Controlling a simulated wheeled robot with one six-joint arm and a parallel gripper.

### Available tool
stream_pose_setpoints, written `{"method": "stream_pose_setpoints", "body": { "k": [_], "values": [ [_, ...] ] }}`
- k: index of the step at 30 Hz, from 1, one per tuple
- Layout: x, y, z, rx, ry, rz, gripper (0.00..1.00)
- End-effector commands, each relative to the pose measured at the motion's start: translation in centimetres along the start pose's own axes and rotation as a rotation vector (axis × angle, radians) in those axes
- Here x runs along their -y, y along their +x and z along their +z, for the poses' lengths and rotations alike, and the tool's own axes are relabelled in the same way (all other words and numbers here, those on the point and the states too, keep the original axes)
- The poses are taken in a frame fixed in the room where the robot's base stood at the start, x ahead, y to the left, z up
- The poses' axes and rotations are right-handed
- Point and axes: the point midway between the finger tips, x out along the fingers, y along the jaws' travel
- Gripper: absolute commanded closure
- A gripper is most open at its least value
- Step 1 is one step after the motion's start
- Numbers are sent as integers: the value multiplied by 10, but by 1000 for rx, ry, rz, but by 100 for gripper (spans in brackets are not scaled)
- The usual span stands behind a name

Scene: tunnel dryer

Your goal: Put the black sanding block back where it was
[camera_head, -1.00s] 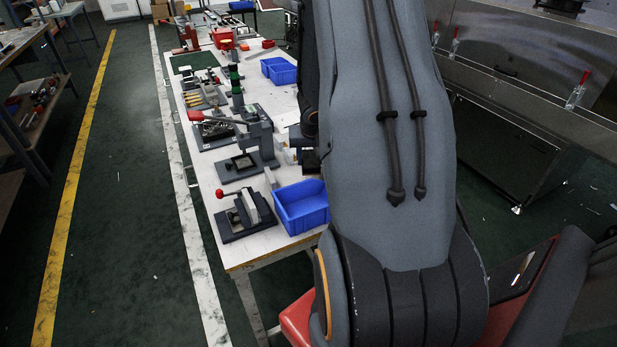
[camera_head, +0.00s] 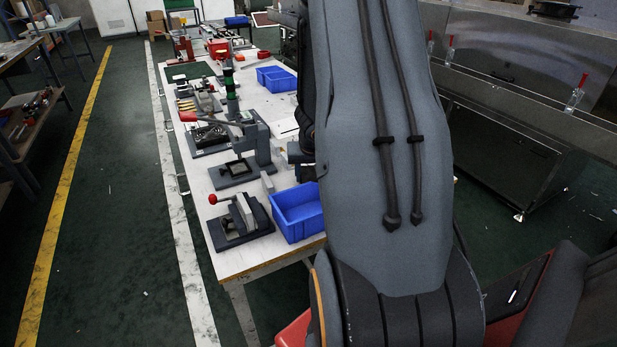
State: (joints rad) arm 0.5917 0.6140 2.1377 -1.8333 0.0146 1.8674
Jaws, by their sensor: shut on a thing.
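I cannot make out the black sanding block in this view. My big grey arm fills the middle of the picture and hides much of the table's right side. My gripper's fingertips do not show; only dark parts by the arm's left edge, beyond the near blue bin, can be seen. The long white workbench (camera_head: 231,263) runs away from me to the left of the arm. Whether the block's former place is visible cannot be told.
On the bench stand a red-knobbed clamp fixture (camera_head: 238,222), a red-handled press (camera_head: 254,142), a near blue bin (camera_head: 297,212) and a far blue bin (camera_head: 276,79). A steel machine (camera_head: 520,120) stands right. The floor aisle (camera_head: 120,210) on the left is clear.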

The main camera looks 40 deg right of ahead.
Motion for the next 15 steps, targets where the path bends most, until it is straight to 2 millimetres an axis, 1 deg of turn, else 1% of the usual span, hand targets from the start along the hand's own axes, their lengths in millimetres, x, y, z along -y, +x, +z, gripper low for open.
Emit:
{"method": "stream_pose_setpoints", "body": {
  "k": [9,10,11,15],
  "values": [
    [0,4,1,0,0,0,76],
    [0,3,1,0,0,0,52],
    [0,3,1,0,0,0,47],
    [0,2,1,0,0,0,47]
  ]
}}
